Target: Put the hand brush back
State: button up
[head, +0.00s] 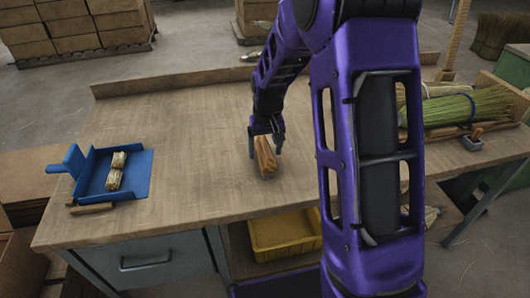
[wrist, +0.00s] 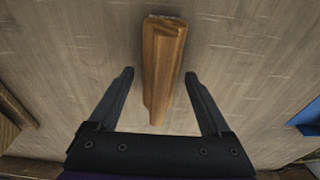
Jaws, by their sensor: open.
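A long brown wooden block, which looks like the hand brush (head: 265,157), is on the bench near its middle front. In the wrist view the brush (wrist: 161,65) points away from me, with a thin pale fringe at its far end. My gripper (head: 266,150) is just above it, pointing down. In the wrist view my gripper (wrist: 160,76) is open, with one finger on each side of the brush and a gap on both sides. A blue dustpan (head: 133,186) lies at the bench's left, holding two pale bundles (head: 116,170). Any bristles under the brush are hidden.
A small wooden block (head: 92,208) lies by the dustpan's front edge. A wooden ledge (head: 165,84) runs along the bench's back. Green broom heads (head: 470,105) lie at the right, partly behind my arm. A yellow bin (head: 285,232) sits below the bench top. The bench (head: 190,115) between is clear.

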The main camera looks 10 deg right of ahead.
jog(key=r, duration=0.3)
jog(key=s+r+p, duration=0.1)
jog(key=r, duration=0.6)
jog(key=shift+s, duration=0.25)
